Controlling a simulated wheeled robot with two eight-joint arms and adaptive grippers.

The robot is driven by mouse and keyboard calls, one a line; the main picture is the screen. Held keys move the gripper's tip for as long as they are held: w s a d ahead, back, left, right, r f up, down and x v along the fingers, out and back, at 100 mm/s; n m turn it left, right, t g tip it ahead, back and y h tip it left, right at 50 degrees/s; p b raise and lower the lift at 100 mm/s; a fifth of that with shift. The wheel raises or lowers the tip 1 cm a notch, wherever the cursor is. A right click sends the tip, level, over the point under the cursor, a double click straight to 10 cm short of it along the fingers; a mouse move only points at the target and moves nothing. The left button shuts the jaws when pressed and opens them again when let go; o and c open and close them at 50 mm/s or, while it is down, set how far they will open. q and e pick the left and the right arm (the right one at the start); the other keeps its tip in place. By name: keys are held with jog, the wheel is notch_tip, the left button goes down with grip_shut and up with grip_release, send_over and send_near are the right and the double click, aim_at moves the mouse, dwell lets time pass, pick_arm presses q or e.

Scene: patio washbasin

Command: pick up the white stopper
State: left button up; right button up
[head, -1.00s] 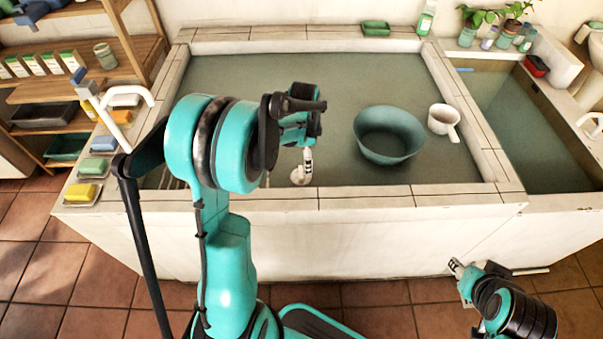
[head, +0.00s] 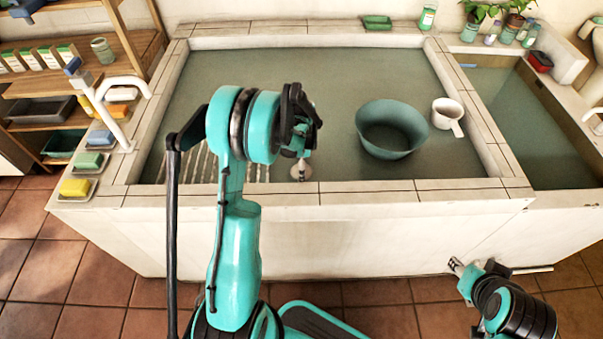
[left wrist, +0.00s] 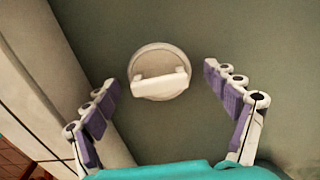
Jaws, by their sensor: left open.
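The white stopper (head: 301,174) is a round disc with a raised bar grip, on the grey floor of the large basin (head: 330,80) near its front wall. It also shows whole in the left wrist view (left wrist: 160,70). My left gripper (left wrist: 160,78) is open and empty, with its purple-padded fingers spread to either side of the stopper and a gap on each side. In the head view the left gripper (head: 300,157) is over the stopper and its fingers are partly hidden. My right gripper (head: 456,266) is low in front of the basin, too small to read.
A green bowl (head: 391,130) and a white mug (head: 447,116) are in the basin to the right. The basin's front wall (left wrist: 65,75) is close on the left in the wrist view. Soap dishes (head: 78,188) line the left rim.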

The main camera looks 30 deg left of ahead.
pick_arm(q)
jog(key=shift+r, duration=0.15)
jog(key=shift+c, duration=1.2)
jog(key=shift+s, duration=0.1)
jog(key=c, duration=1)
jog(key=shift+d, duration=0.1)
jog(key=shift+c, duration=0.8)
